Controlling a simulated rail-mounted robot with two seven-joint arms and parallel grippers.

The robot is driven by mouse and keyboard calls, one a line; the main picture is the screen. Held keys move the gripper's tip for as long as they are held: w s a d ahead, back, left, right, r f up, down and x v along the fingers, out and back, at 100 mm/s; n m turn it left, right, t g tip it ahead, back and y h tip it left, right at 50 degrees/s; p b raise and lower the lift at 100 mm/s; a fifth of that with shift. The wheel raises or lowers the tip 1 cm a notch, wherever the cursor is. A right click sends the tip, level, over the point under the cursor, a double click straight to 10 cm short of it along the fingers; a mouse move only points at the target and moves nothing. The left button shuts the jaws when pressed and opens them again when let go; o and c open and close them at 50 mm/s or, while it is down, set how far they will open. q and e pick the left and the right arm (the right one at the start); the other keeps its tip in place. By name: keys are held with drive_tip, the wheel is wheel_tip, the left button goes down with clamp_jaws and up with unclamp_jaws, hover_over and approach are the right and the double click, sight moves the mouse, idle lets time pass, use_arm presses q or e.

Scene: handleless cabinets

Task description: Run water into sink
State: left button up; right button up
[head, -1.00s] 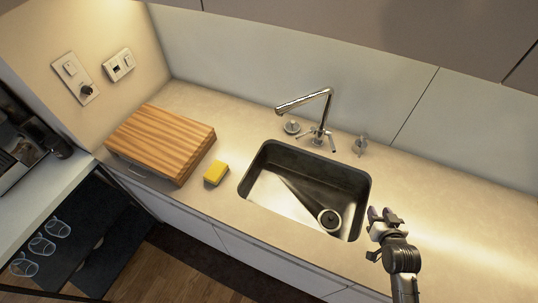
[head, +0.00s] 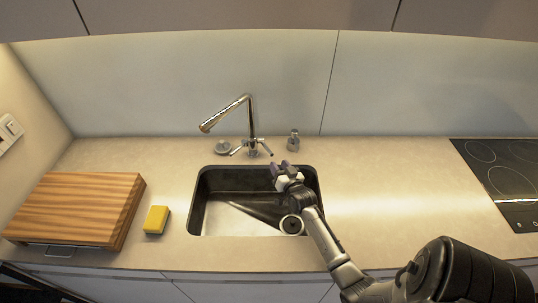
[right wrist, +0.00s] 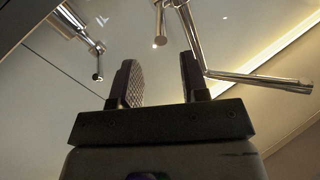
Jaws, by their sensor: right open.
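The chrome tap (head: 251,122) stands behind the sink, its spout reaching up and to the left. Short levers (head: 266,148) stick out on both sides of its base. No water stream shows. The dark steel sink (head: 225,218) is empty, with a round drain at its right. My right gripper (head: 284,170) is over the sink's back right part, just in front of and right of the tap base. In the right wrist view the gripper (right wrist: 158,80) has its fingers apart with nothing between them; chrome tap parts (right wrist: 195,40) show beyond the fingertips. My left gripper is not in view.
A wooden cutting board (head: 80,205) and a yellow sponge (head: 156,219) lie left of the sink. A small metal dispenser (head: 293,140) stands behind the sink, right of the tap. A black cooktop (head: 505,170) is at the far right. The counter between is clear.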

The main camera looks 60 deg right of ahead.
sight(271, 152)
drive_tip(key=x, duration=0.7)
drive_tip(key=shift+w+d+b, duration=0.1)
drive_tip(key=shift+w+b, duration=0.15)
drive_tip(key=shift+b, duration=0.1)
drive_tip(key=shift+c, duration=0.5)
clamp_jaws()
drive_tip(key=shift+r, duration=0.1)
